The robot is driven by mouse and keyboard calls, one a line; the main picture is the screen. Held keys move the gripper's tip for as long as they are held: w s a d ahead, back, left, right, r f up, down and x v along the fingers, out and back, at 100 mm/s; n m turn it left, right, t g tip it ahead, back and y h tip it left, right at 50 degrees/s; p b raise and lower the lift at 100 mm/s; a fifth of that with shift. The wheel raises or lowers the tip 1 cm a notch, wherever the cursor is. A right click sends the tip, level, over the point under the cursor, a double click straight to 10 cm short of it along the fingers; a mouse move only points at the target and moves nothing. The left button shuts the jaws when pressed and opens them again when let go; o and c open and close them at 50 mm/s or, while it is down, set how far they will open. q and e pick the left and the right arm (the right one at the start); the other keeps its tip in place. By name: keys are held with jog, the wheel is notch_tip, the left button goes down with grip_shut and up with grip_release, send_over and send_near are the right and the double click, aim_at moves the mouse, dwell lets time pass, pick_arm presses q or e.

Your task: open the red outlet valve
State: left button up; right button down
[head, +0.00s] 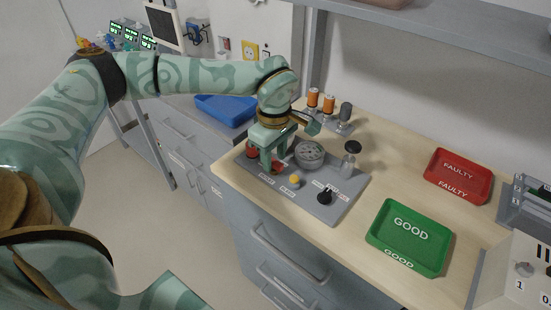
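A grey valve panel (338,212) lies on the wooden bench top. Red parts show at its left end: a round red piece (252,152) left of my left gripper, and a bit of red (276,168) low beside its fingers. I cannot tell which belongs to the outlet valve. My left gripper (274,157) points down over this end of the panel, and its fingers hide much of the red part. Whether it touches or grips it is not clear. My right gripper is out of view.
The panel also bears a round gauge (309,154), a yellow knob (294,181), a black knob (325,196) and a clear cylinder (348,166). A green GOOD tray (376,236) and red FAULTY tray (432,176) stand right. A blue tray (222,112) is behind left.

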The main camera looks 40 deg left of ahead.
pick_arm(q)
jog(key=shift+f, duration=0.3)
grip_shut()
jog(key=shift+r, duration=0.1)
